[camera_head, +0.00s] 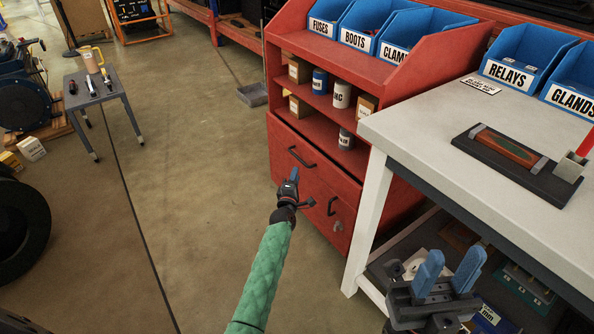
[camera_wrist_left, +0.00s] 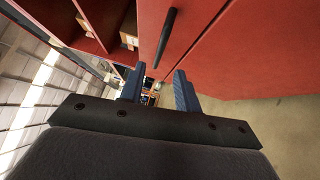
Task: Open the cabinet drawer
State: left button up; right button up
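The red cabinet (camera_head: 279,84) has a drawer (camera_head: 318,173) below its shelves, with a black bar handle (camera_head: 301,158). The drawer front looks shut. My left gripper (camera_head: 291,182) is in front of the drawer, just below the handle in the head view. In the left wrist view its two blue fingers (camera_wrist_left: 158,88) are apart with nothing between them. A black handle (camera_wrist_left: 167,38) on a red front shows beyond the fingertips, with no visible contact. My right gripper (camera_head: 445,273) is open and empty, beside the white workbench at lower right.
The white workbench (camera_head: 440,130) stands close to the cabinet's right. Open floor (camera_head: 200,170) lies left of it. A small grey table (camera_head: 98,100) stands at far left.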

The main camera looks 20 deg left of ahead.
pick_arm(q)
jog(key=w+a+n+y+b, duration=0.1)
jog(key=w+a, duration=0.1)
jog(key=w, duration=0.6)
jog(key=shift+w+r+b, duration=0.35)
jog(key=shift+r+b, duration=0.05)
grip_shut()
